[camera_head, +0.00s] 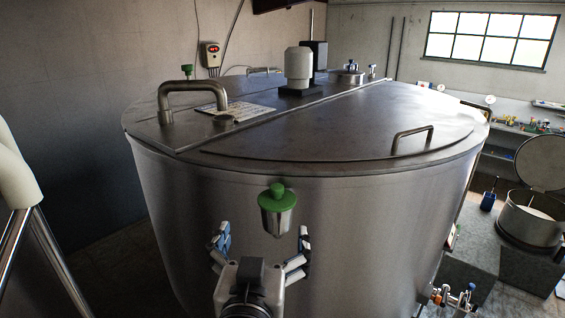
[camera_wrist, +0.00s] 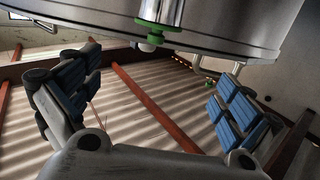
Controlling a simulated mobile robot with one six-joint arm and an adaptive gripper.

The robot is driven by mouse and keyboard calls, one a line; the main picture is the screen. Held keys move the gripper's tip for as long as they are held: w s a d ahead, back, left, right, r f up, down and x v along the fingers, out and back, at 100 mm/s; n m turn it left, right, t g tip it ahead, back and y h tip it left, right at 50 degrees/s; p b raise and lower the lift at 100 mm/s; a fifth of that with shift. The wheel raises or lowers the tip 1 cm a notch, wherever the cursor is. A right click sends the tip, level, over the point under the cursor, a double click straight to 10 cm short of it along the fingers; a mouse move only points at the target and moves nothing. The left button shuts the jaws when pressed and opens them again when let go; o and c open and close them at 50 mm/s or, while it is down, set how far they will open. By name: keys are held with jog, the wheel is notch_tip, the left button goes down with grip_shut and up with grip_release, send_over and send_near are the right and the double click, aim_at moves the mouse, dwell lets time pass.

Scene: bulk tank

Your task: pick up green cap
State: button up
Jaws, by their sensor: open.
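The green cap (camera_head: 277,190) has a rounded knob and sits on a tapered, cup-like metal fitting (camera_head: 278,218) at the front wall of the steel tank (camera_head: 180,190). In the wrist view the fingers of my gripper (camera_wrist: 160,78) stand left and right, apart from the cap.
The tank lid carries a bent pipe (camera_head: 190,92), a white fitting (camera_head: 298,66) and a thin handle (camera_head: 412,135). At the right are an open pot (camera_head: 530,220) and a cluttered shelf (camera_head: 510,128). The wrist view shows roof beams (camera_wrist: 150,105).

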aim_at(276, 193)
jog(key=w, duration=0.4)
jog(key=w+d, duration=0.1)
jog(key=w, duration=0.6)
jog(key=shift+w+d+p, duration=0.15)
jog(key=shift+w+p, duration=0.15)
jog(key=shift+w, duration=0.1)
jog(key=w, duration=0.2)
jog(key=w+f+p, duration=0.1)
jog(key=w, duration=0.2)
jog(key=shift+w+d+f, duration=0.1)
jog(key=shift+w+d, duration=0.1)
jog(key=shift+w, duration=0.05)
jog(key=shift+s, duration=0.1)
jog(key=c, duration=1.1)
